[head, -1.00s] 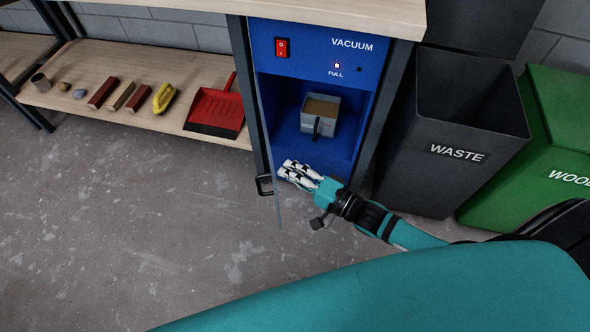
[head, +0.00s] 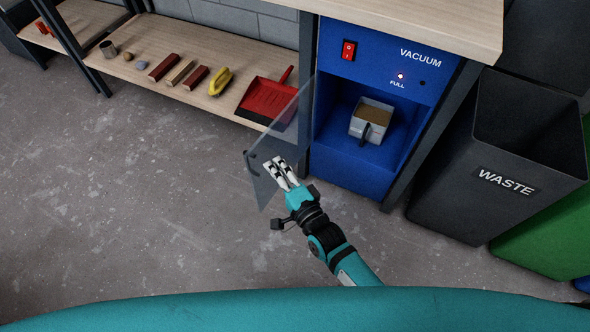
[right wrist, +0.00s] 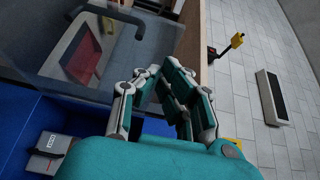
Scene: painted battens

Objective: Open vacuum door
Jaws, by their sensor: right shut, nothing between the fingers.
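The vacuum cabinet (head: 365,178) is blue with a see-through door (head: 290,130) at its left side. The door stands swung well open, its dark handle (head: 256,166) on the outer face. The door also shows in the right wrist view (right wrist: 140,50). My right gripper (head: 281,168) is shut and empty, at the door's inner side near the free edge. I cannot tell whether its fingers touch the panel. A grey bin (head: 371,121) with brown contents sits inside the open compartment. My left gripper is not in view.
A red switch (head: 348,51) and a lit FULL lamp (head: 401,76) are on the cabinet's front. A dark WASTE bin (head: 480,215) stands to the right. A low shelf (head: 130,75) with a red dustpan (head: 268,98) is left of the door. The floor in front is clear.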

